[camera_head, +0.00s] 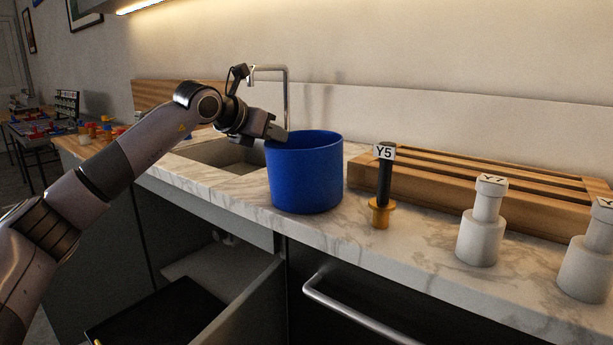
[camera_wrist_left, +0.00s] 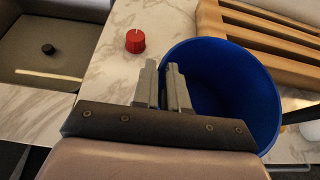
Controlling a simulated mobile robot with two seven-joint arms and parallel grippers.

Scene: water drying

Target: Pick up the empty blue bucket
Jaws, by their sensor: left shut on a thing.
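The blue bucket (camera_head: 305,180) is upright at the marble counter, just right of the sink. I cannot tell whether its base touches the counter. My left gripper (camera_head: 277,133) reaches in from the left and is shut on the bucket's left rim. In the left wrist view, the fingers (camera_wrist_left: 166,82) pinch the wall of the bucket (camera_wrist_left: 245,85) at its near-left side. The visible part of its inside looks empty. My right gripper is not in view.
The sink (camera_head: 225,153) with its faucet (camera_head: 287,95) lies left. A Y5-labelled black-and-orange piece (camera_head: 381,190), a wooden rack (camera_head: 480,175) and white bottles (camera_head: 481,225) stand right. A red object (camera_wrist_left: 135,41) sits near the fingers. A drawer is open below.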

